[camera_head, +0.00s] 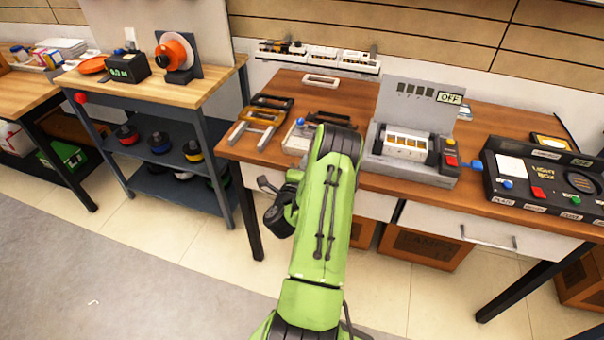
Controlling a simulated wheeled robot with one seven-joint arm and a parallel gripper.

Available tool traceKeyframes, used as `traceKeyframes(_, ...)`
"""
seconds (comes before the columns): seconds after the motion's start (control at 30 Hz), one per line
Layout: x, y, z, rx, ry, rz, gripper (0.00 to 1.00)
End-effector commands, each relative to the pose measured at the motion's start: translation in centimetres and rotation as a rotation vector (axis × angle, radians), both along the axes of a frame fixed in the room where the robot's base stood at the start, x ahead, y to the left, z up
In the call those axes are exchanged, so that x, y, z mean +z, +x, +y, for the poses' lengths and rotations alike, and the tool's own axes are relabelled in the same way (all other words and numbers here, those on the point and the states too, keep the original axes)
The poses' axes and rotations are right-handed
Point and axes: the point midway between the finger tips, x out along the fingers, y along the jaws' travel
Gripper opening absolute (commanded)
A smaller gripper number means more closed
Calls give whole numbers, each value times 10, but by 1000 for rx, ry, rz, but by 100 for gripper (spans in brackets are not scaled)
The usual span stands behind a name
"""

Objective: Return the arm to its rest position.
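My green arm rises from the bottom middle of the head view and reaches toward the front edge of the brown workbench (350,178). Its upper end overlaps the bench top in the picture. My gripper (268,200) seems to be the dark part at the left of the arm, in front of the bench edge and over the floor. Its fingers are small and partly hidden, so I cannot tell whether they are open or shut. I see nothing clearly held in it.
Metal frames (262,122) lie to the left. A second table (205,88) holds an orange reel (175,52).

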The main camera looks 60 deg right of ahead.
Motion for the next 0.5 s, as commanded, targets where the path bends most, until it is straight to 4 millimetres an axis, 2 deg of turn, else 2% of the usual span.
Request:
traceKeyframes(0.1, 0, -3, 21, 2, 1, 3, 0)
traceKeyframes(0.2, 0, -6, 31, 0, -1, 1, 0)
traceKeyframes(0.5, 1, -6, 33, -1, -2, 0, 0)
